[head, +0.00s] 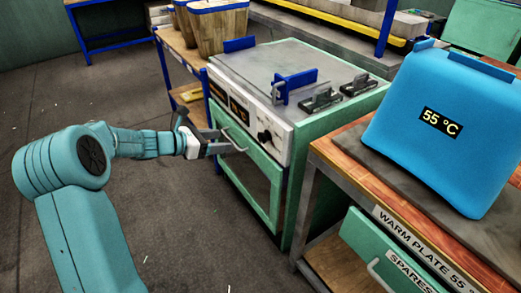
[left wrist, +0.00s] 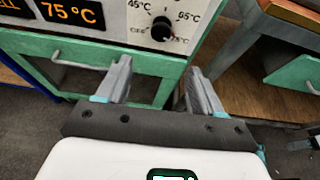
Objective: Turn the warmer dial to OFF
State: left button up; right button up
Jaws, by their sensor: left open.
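The warmer dial (head: 264,136) is a black round knob on the white front panel of the green warmer cabinet (head: 245,180). In the left wrist view the dial (left wrist: 162,27) has marks around it: 45 °C, 65 °C, what looks like OFF at lower left, and one at lower right partly legible as 75. A small red mark shows at the knob's lower edge. A display (left wrist: 72,12) reads 75 °C. My left gripper (head: 222,142) is open and empty in front of the cabinet, short of the dial; its fingers (left wrist: 159,72) lie below the dial in the wrist view.
A handle bar (left wrist: 82,64) sits on the cabinet door below the panel. Blue and dark clamps (head: 295,85) stand on the cabinet top. A blue case (head: 430,165) showing 55 °C stands on the bench at right. Open floor lies at left.

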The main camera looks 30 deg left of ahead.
aim_at(260, 139)
pick_arm(q)
jog(key=x, duration=1.6)
jog(key=shift+s+d+b, duration=0.15)
jog(key=shift+d+b, duration=0.05)
jog(key=shift+b, duration=0.2)
jog(key=c, duration=1)
